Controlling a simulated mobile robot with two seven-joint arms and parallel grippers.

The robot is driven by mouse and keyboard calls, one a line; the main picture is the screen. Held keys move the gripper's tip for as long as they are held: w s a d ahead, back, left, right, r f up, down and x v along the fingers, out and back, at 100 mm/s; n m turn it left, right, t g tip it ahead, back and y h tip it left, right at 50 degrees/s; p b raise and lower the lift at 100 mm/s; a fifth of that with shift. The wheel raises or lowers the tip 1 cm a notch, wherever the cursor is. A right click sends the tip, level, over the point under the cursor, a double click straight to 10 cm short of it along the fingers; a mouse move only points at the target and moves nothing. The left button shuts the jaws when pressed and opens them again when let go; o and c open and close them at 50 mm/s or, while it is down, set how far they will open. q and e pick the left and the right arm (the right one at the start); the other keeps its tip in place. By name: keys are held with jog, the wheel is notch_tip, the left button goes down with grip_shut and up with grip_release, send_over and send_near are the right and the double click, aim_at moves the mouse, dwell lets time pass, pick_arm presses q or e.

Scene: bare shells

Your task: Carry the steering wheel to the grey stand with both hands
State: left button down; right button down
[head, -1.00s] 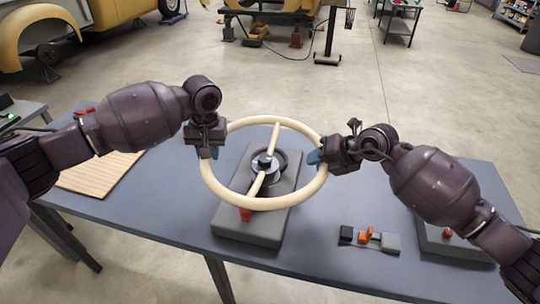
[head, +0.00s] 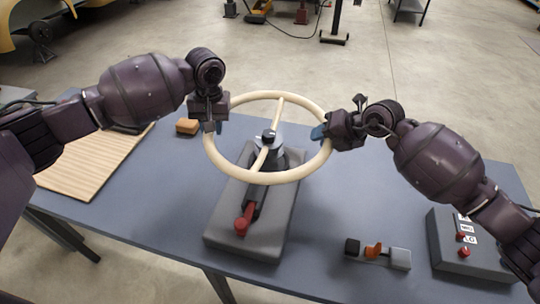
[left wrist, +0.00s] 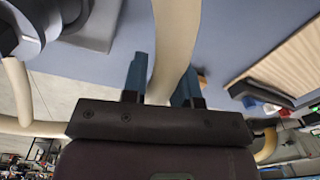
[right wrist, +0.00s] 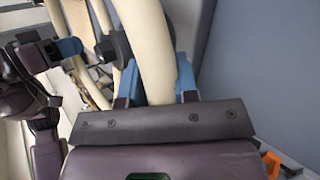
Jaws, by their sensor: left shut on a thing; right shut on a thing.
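The steering wheel (head: 312,168) has a cream rim, one cream bar across it and a dark centre. My left gripper (head: 213,124) is shut on the rim's left side, and my right gripper (head: 323,133) is shut on its right side. The rim also runs between the fingers in the left wrist view (left wrist: 176,40) and the right wrist view (right wrist: 147,45). The grey stand (head: 222,228) lies on the table under the wheel, with a red-handled lever at its front. Its round post sits behind the wheel's centre; I cannot tell whether they touch.

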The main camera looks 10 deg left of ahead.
pick_arm(q)
jog(key=shift+a+r, duration=0.1)
jog(key=shift+r, duration=0.05)
pick_arm(e)
jog(key=shift+r, duration=0.1)
